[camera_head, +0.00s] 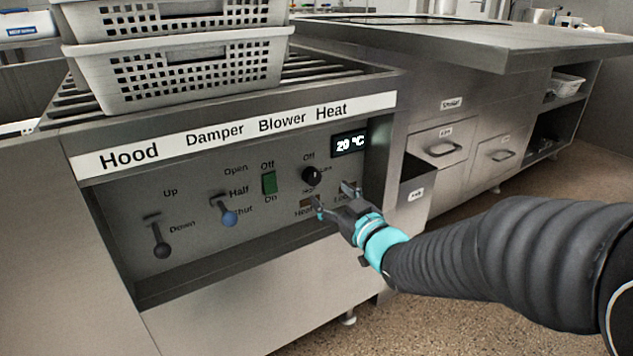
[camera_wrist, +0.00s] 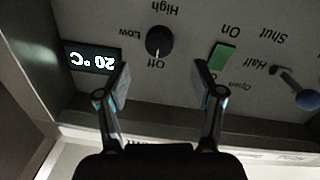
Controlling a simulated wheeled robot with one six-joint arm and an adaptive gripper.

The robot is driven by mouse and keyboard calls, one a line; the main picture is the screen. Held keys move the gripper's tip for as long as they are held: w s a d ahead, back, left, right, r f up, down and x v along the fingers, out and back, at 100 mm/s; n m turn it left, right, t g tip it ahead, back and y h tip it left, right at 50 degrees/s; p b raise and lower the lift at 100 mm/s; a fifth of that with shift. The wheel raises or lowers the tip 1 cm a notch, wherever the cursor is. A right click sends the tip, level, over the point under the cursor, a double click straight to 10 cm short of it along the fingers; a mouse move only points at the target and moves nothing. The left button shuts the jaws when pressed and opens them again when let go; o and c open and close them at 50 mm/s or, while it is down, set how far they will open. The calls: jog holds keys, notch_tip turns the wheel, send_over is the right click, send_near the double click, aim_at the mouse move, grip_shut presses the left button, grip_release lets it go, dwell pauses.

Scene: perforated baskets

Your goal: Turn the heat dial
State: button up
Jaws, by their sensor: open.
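The heat dial (camera_head: 312,175) is a round black knob on the grey control panel, under the word Heat. In the wrist view, which is upside down, the dial (camera_wrist: 159,41) has its light mark toward "Off". My gripper (camera_head: 334,198) is open, just below and to the right of the dial in the head view. In the wrist view, my gripper (camera_wrist: 161,70) has its two fingers spread wide. The dial shows beyond and between the fingertips, apart from both. The display (camera_head: 349,144) reads 20 °C.
The green blower switch (camera_head: 269,182), the blue damper lever (camera_head: 229,217) and the dark hood lever (camera_head: 160,248) are left of the dial. Perforated baskets (camera_head: 190,75) are stacked on top. An overhanging labelled ledge (camera_head: 240,132) runs above the panel.

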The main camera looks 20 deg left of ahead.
aim_at(315, 180)
jog(key=x, duration=0.7)
jog(key=shift+w+a, duration=0.1)
jog(key=shift+a, duration=0.05)
jog(key=c, duration=1.1)
jog(key=shift+c, duration=0.2)
